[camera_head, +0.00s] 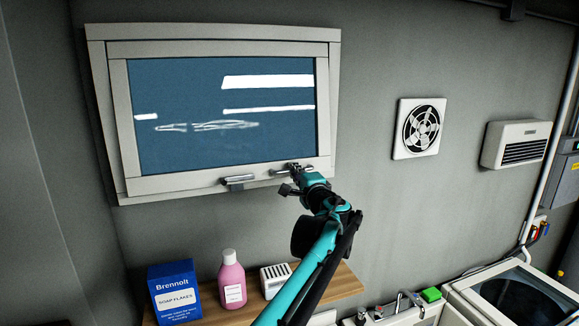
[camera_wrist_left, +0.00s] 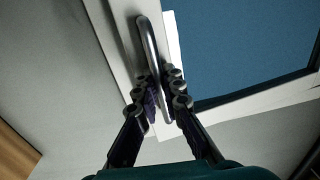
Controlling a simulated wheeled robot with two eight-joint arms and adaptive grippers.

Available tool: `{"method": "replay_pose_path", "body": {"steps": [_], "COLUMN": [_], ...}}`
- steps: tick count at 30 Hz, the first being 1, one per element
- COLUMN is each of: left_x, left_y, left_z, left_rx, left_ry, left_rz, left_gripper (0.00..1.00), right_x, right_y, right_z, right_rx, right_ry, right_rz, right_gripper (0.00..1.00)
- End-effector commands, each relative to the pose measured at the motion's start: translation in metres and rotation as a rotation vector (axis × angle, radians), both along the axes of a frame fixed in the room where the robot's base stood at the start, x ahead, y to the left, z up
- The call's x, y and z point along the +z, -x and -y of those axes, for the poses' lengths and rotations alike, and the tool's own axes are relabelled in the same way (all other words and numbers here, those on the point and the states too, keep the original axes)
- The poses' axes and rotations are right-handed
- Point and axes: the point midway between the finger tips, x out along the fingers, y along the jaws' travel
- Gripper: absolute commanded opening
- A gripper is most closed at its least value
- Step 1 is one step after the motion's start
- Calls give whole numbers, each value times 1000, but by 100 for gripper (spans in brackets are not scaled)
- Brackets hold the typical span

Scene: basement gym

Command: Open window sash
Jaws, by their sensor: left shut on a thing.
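The window sash (camera_head: 113,125) is a pale frame around dark blue glass, set in a pale outer frame (camera_head: 333,70) on the grey wall. I cannot tell whether it stands slightly ajar. A metal bar handle (camera_head: 283,171) is on its bottom rail; it also shows in the left wrist view (camera_wrist_left: 149,45). My left gripper (camera_head: 291,183) is at the handle's right part. In the left wrist view its two fingers (camera_wrist_left: 162,98) are on either side of the bar, shut on it. A small metal latch (camera_head: 238,180) sits left of the handle. My right gripper is not in view.
Below the window, a wooden shelf (camera_head: 345,282) holds a blue soap flakes box (camera_head: 174,291), a pink bottle (camera_head: 231,280) and a small white ribbed object (camera_head: 275,279). A fan vent (camera_head: 418,128) and white heater (camera_head: 515,144) are on the wall to the right.

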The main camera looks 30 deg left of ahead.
Motion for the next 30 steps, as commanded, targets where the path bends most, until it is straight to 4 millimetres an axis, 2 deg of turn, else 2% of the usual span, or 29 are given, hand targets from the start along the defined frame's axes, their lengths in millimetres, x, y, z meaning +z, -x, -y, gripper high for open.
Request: {"method": "replay_pose_path", "body": {"steps": [1,3,10,15,24,27,30], "left_x": [6,12,39,47,47,47,47], "left_y": [10,23,58,69,70,70,70], "left_z": [15,30,71,82,82,82,82], "left_rx": [-7,-7,-7,-4,-2,-1,-2], "left_ry": [1,1,0,-1,-1,-1,-1], "left_rz": [-3,-2,-1,-1,-2,-2,-2], "left_gripper": [0,0,0,0,0,29,30], "right_x": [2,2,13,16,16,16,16], "right_y": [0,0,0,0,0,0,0], "right_z": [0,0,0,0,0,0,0], "right_rx": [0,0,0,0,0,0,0], "right_ry": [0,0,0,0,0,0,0], "right_rz": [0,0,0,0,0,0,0], "right_gripper": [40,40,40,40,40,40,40]}}
